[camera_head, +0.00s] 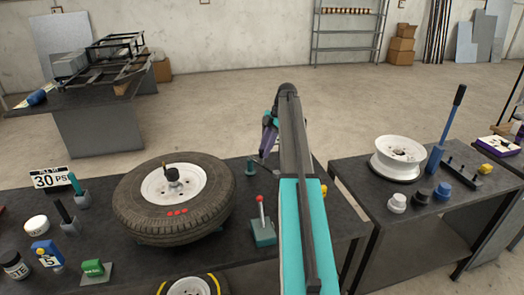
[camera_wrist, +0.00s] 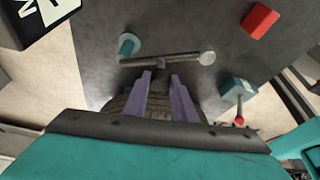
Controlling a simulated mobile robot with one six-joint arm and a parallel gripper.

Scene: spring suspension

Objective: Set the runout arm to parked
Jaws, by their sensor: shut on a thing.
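The runout arm is a thin dark bar with a round pale end, seen in the wrist view (camera_wrist: 185,59). Its other end is at a teal post (camera_wrist: 128,44). In the head view the teal post (camera_head: 250,167) stands just right of the tyre, and the bar is mostly hidden by my arm. My gripper (camera_wrist: 161,76) has its purple fingers at the middle of the bar, closed on a small part there. In the head view my gripper (camera_head: 268,143) points down beside the post. The tyre (camera_head: 130,205) lies flat on the bench with a white rim.
A teal box with a red-knobbed lever (camera_head: 263,232) stands close right of the tyre. A red block (camera_wrist: 260,20) lies past the bar's pale end. A 30 PSI sign (camera_head: 50,178) and small pots are at left. A second bench (camera_head: 385,225) with a white rim is at right.

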